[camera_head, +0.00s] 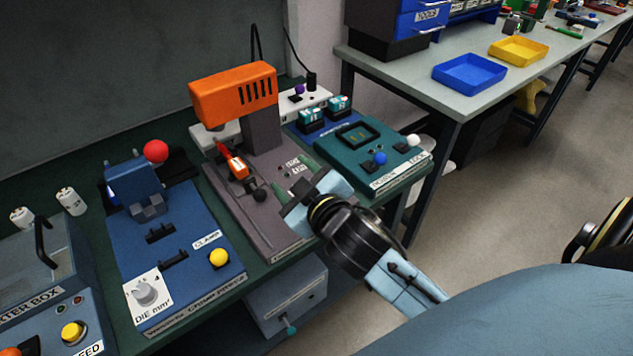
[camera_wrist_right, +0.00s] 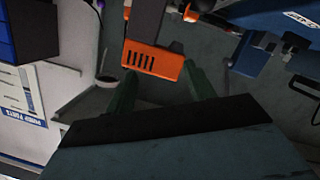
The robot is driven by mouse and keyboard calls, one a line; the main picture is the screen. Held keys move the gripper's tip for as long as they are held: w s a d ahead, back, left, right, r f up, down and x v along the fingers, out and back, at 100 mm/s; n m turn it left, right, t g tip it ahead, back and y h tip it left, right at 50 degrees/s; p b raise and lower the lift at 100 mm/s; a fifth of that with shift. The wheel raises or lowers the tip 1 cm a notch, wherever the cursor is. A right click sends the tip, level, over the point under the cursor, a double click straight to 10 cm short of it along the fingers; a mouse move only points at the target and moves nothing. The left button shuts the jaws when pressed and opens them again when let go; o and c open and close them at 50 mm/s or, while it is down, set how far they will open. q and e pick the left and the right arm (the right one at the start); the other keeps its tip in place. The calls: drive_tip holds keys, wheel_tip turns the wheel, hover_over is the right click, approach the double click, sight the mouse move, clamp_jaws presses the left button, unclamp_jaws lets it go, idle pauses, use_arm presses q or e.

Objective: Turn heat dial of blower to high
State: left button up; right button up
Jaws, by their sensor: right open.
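The blower (camera_head: 232,92) is an orange housing with dark vent slots, on a grey post above a grey-brown base plate. Its orange housing also shows in the right wrist view (camera_wrist_right: 153,60). A small black knob (camera_head: 257,195) and a small label (camera_head: 294,165) are on the base; I cannot tell for sure which part is the heat dial or its setting. My right gripper (camera_head: 288,180) is over the right side of this base, its green fingers apart and empty. Its fingers (camera_wrist_right: 162,90) also show spread in the right wrist view. My left gripper is not in view.
Left of the blower is a blue crimp station (camera_head: 190,235) with a red ball knob (camera_head: 156,151) and yellow button. Right of it is a teal station (camera_head: 372,165) with blue and white knobs. A grey box (camera_head: 287,300) hangs below the bench edge.

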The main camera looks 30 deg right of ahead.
drive_tip(key=w+a+r+n+t+y, duration=0.4)
drive_tip(key=a+r+n+y, duration=0.5)
drive_tip(key=r+n+y, duration=0.4)
drive_tip(key=s+a+n+g+y, duration=0.3)
drive_tip(key=a+n+g+y, duration=0.5)
drive_tip(key=n+g, duration=0.75)
drive_tip(key=w+d+f+n+g+h, duration=0.2)
drive_tip(key=d+f+n+g+h, duration=0.2)
drive_tip(key=d+f+n+h, duration=0.55)
drive_tip(key=w+d+m+h, duration=0.2)
drive_tip(key=d+m+h, duration=0.2)
drive_tip(key=d+h, duration=0.9)
drive_tip(key=f, duration=0.3)
drive_tip(key=d+f+y, duration=0.1)
drive_tip(key=f, duration=0.2)
drive_tip(key=d+f+y+b, duration=0.1)
drive_tip(key=f, duration=0.2)
drive_tip(key=shift+s+d+f, duration=0.1)
drive_tip(key=shift+d+f, duration=0.05)
drive_tip(key=shift+f, duration=1.85)
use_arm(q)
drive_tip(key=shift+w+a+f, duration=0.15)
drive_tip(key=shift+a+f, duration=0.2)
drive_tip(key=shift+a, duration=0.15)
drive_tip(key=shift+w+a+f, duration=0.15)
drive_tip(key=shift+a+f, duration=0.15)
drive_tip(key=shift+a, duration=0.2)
